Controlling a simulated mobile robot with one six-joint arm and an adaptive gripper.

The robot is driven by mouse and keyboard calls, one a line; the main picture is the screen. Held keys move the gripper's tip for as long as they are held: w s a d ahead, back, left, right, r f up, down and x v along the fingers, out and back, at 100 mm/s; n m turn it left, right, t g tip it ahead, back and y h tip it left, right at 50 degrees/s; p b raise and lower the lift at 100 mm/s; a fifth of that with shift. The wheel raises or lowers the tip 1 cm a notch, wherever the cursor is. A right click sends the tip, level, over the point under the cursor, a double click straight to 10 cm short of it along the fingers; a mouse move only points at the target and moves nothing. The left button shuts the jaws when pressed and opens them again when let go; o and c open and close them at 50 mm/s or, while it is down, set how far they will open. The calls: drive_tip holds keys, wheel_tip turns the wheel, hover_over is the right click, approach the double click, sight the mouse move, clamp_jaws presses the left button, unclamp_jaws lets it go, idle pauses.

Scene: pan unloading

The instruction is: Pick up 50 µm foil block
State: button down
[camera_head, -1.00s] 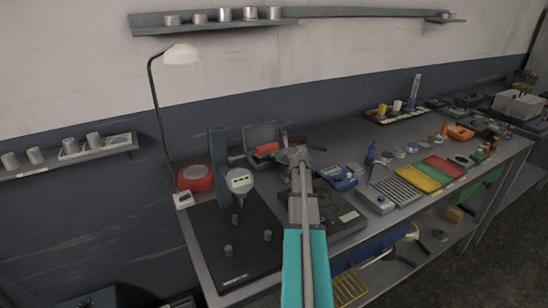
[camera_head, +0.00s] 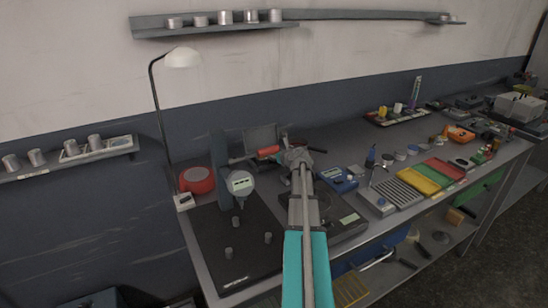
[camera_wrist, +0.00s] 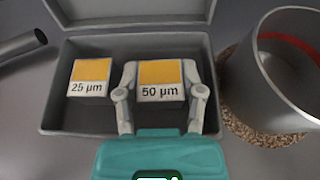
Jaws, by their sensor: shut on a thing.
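The 50 µm foil block (camera_wrist: 160,80), orange on top with a white labelled face, is in the wrist view inside an open grey case (camera_wrist: 62,120). My gripper (camera_wrist: 161,98) has one finger on each side of this block and is shut on it. The 25 µm foil block (camera_wrist: 90,78) sits to its left in the same case, a little apart. In the head view my gripper (camera_head: 296,158) is over the bench, and the foil blocks there are hidden or too small to tell.
A metal cylindrical pan (camera_wrist: 275,75) on a speckled ring stands close right of the case. A dark rod (camera_wrist: 22,44) lies to the left. In the head view a dial gauge stand (camera_head: 240,184) is left of my arm and a blue meter (camera_head: 337,179) is right of it.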

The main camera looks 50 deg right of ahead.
drive_tip(key=shift+r+p, duration=1.15)
drive_tip(key=shift+r, duration=0.05)
drive_tip(key=s+a+r+p, duration=0.1)
drive_tip(key=s+r+p, duration=0.9)
drive_tip(key=s, duration=0.4)
drive_tip(key=shift+r, duration=0.2)
drive_tip(key=shift+a, duration=0.1)
drive_tip(key=shift+r+p, duration=0.1)
drive_tip(key=shift+p, duration=0.2)
